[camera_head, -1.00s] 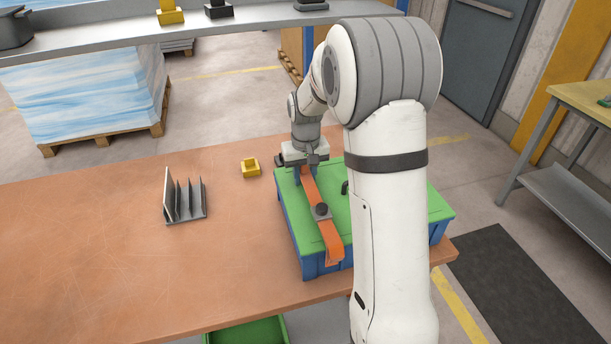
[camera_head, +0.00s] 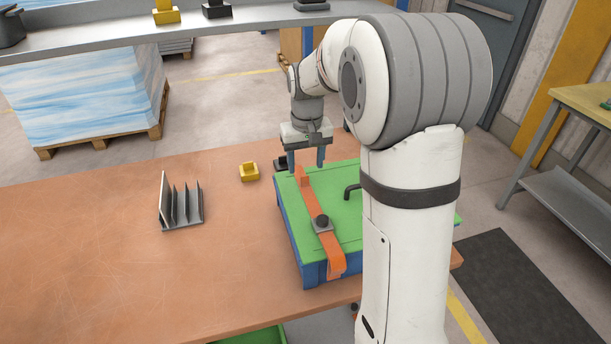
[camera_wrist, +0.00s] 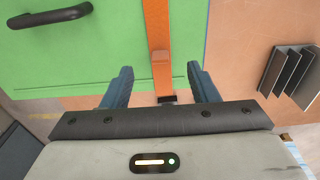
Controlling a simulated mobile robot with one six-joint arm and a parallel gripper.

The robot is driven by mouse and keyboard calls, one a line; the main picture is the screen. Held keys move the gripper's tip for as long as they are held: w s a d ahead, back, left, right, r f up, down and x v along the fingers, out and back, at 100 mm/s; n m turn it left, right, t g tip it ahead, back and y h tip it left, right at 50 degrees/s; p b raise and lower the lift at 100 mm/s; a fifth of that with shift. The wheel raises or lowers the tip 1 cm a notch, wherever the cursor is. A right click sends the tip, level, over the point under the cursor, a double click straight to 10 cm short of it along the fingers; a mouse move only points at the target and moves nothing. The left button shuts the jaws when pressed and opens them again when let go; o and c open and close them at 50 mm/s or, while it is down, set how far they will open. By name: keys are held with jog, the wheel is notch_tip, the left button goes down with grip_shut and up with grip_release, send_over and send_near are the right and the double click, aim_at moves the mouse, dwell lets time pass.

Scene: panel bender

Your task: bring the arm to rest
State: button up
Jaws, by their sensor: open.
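My arm reaches over the right part of the workbench. My gripper (camera_head: 306,160) is open and empty, with its two blue fingers pointing down above the far end of a green-lidded blue box (camera_head: 345,205). An orange strap (camera_head: 312,205) with a dark knob lies along the lid. In the wrist view my gripper (camera_wrist: 160,85) has its fingers apart on either side of the orange strap (camera_wrist: 160,70), with the green lid (camera_wrist: 70,60) beneath. My upper arm hides the right part of the box in the head view.
A yellow block (camera_head: 249,172) and a grey upright-finned rack (camera_head: 181,203) stand on the brown workbench (camera_head: 90,250). A shelf (camera_head: 110,38) runs across the back. A side table (camera_head: 580,95) stands at right. The bench's left part is clear.

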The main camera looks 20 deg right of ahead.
jog(key=s+a+r+t, duration=0.1)
jog(key=s+r+t, duration=0.1)
jog(key=s, duration=2.3)
jog(key=shift+s+a+r, duration=0.15)
jog(key=shift+r, duration=0.25)
